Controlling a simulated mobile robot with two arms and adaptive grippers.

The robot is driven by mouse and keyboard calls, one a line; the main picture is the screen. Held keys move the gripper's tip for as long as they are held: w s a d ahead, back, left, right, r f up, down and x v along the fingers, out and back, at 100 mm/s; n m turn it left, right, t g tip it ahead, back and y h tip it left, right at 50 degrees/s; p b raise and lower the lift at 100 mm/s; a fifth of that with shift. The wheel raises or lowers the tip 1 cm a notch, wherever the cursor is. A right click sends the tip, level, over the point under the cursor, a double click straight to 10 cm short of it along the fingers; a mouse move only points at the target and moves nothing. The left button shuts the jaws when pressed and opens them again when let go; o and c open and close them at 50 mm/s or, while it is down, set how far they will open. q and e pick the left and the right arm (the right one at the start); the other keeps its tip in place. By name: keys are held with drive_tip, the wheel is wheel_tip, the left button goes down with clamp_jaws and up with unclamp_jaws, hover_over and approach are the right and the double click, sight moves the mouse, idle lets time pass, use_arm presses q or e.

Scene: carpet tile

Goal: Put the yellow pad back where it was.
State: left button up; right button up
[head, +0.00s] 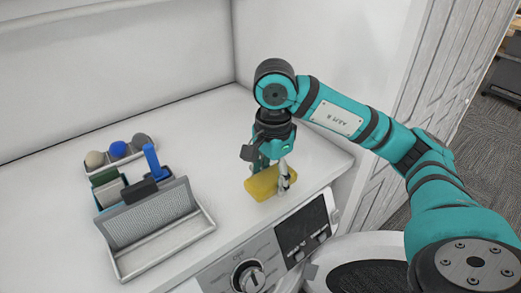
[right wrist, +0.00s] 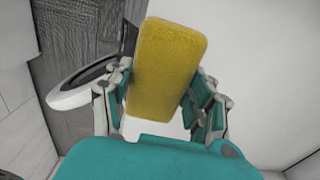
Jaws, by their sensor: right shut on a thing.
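The yellow pad (head: 262,184) is a rounded yellow block near the front right of the white top. My right gripper (head: 272,176) points down and is shut on the pad. In the right wrist view the pad (right wrist: 167,72) sits between the two fingers of the gripper (right wrist: 163,105). I cannot tell whether the pad touches the top or is held a little above it. My left gripper is not in view.
A grey rack (head: 160,250) holds several pads and a blue-handled brush (head: 152,160). Behind it a tray (head: 118,158) holds three balls. The white top (head: 225,130) is clear between rack and gripper. The washer's round door (head: 345,250) stands open below the front edge.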

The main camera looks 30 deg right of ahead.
drive_tip(key=w+d+p, duration=0.1)
drive_tip(key=w, duration=0.2)
drive_tip(key=w+d+p, duration=0.1)
drive_tip(key=w+d, duration=0.1)
drive_tip(key=w, duration=0.2)
drive_tip(key=w+d+f+p, duration=0.1)
drive_tip(key=w+d, duration=0.1)
drive_tip(key=w, duration=0.1)
drive_tip(key=shift+w, duration=0.15)
drive_tip(key=shift+w+f+p, duration=0.1)
drive_tip(key=shift+p, duration=0.2)
wheel_tip(320, 180, down, 3)
drive_tip(key=shift+r+p, duration=0.1)
drive_tip(key=shift+p, duration=0.7)
drive_tip(key=shift+f, duration=0.3)
drive_tip(key=shift+f, duration=0.1)
drive_tip(key=shift+f+b, duration=0.15)
drive_tip(key=shift+b, duration=0.15)
drive_tip(key=o, duration=1)
